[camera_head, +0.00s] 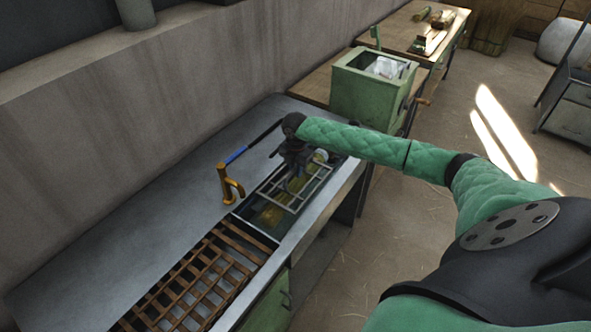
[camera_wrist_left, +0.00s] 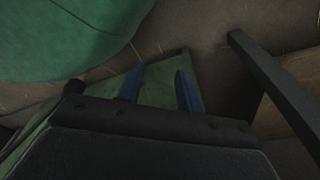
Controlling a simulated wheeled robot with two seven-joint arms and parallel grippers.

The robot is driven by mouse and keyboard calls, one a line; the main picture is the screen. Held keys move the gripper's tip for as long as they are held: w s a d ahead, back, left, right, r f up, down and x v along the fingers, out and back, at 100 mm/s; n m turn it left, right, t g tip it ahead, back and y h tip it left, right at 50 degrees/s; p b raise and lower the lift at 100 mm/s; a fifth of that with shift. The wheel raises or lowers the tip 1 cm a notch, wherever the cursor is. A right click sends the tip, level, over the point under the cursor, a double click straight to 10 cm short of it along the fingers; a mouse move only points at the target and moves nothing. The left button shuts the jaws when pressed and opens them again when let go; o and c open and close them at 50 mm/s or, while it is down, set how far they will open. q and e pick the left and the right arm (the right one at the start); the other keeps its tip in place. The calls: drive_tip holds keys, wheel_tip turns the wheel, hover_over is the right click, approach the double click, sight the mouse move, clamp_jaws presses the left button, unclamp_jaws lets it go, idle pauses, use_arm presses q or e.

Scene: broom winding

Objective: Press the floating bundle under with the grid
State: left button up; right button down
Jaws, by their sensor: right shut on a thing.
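A metal grid (camera_head: 276,198) lies level over the sunken water trough (camera_head: 237,215) in the grey bench. My right gripper (camera_head: 297,172) is over the far part of the trough, shut on the grid. A yellowish bundle (camera_head: 268,215) shows dimly in the trough beneath the bars. I cannot tell how deep it sits. A small pale round thing (camera_head: 321,155) is at the trough's far end, beside the gripper. My left gripper (camera_wrist_left: 162,78) shows only in the left wrist view, its two blue fingers apart with nothing between them, away from the trough.
A wooden slatted rack (camera_head: 205,278) lies in the bench at the near end. An orange tap-like fitting (camera_head: 229,185) and a blue-gripped rod (camera_head: 236,154) are left of the trough. A green box machine (camera_head: 372,88) stands beyond. The bench's left side is clear.

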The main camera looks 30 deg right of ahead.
sight(296, 180)
drive_tip(key=shift+f+b, duration=0.6)
drive_tip(key=shift+f, duration=2.45)
use_arm(q)
drive_tip(key=w+d+r, duration=0.1)
drive_tip(key=w+d, duration=0.1)
drive_tip(key=w, duration=0.3)
drive_tip(key=shift+w+d, duration=0.2)
drive_tip(key=shift+d, duration=0.2)
drive_tip(key=shift+w, duration=0.1)
drive_tip(key=shift+a, duration=0.25)
drive_tip(key=shift+d, duration=0.15)
